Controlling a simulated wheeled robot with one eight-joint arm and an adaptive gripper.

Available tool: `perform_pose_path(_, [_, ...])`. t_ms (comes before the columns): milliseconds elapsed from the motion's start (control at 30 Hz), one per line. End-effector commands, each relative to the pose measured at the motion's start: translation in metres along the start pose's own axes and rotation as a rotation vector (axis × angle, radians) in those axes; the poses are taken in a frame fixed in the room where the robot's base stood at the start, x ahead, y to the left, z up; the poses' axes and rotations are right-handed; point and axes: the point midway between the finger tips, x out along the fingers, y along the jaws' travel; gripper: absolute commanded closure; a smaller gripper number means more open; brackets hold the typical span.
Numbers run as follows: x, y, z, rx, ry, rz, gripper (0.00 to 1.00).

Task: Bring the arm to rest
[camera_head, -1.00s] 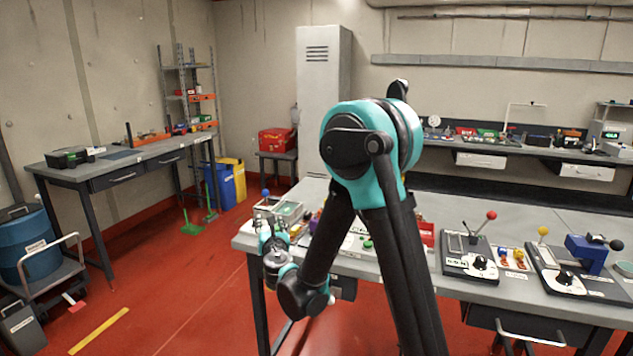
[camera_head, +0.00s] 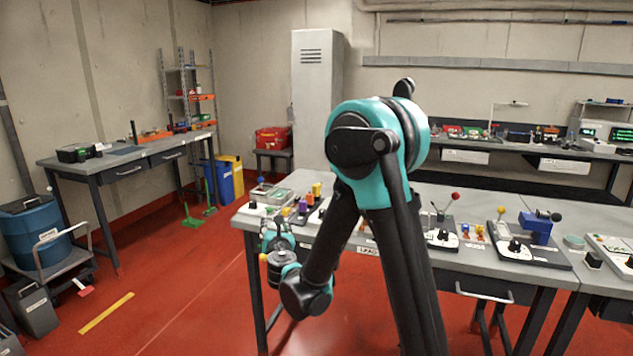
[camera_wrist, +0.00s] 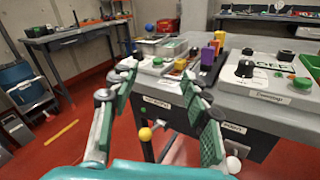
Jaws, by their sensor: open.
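My arm stands in the middle of the head view, with teal joints and black links folded in front of the grey workbench (camera_head: 480,285). My gripper (camera_wrist: 163,85) shows in the wrist view with its two green-padded fingers spread apart and nothing between them. It points at the front edge of the workbench, which also shows in the wrist view (camera_wrist: 225,107). In the head view the fingers are small and partly hidden, close to the bench's left front corner.
Purple and yellow blocks (camera_wrist: 209,50) and a control box (camera_wrist: 263,72) stand on the bench.

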Motion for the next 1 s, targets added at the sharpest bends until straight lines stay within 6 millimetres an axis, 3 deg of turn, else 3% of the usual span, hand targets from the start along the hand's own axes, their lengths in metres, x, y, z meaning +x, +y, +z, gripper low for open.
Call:
perform_pose_path(267, [-0.009,-0.055,0.016,0.216,0.020,-0.126,0.53])
perform_pose_path(433, [-0.023,-0.105,0.025,0.429,0.027,-0.250,0.53])
perform_pose_path(567, [-0.045,-0.157,0.030,0.658,0.022,-0.386,0.53])
perform_pose_path(667, [-0.076,-0.205,0.029,0.900,0.002,-0.533,0.53])
perform_pose_path(800, [-0.135,-0.267,0.016,1.288,-0.059,-0.772,0.53])
perform_pose_path(900, [-0.182,-0.296,0.000,1.558,-0.122,-0.944,0.53])
perform_pose_path(1000, [-0.231,-0.312,-0.020,1.822,-0.200,-1.116,0.53])
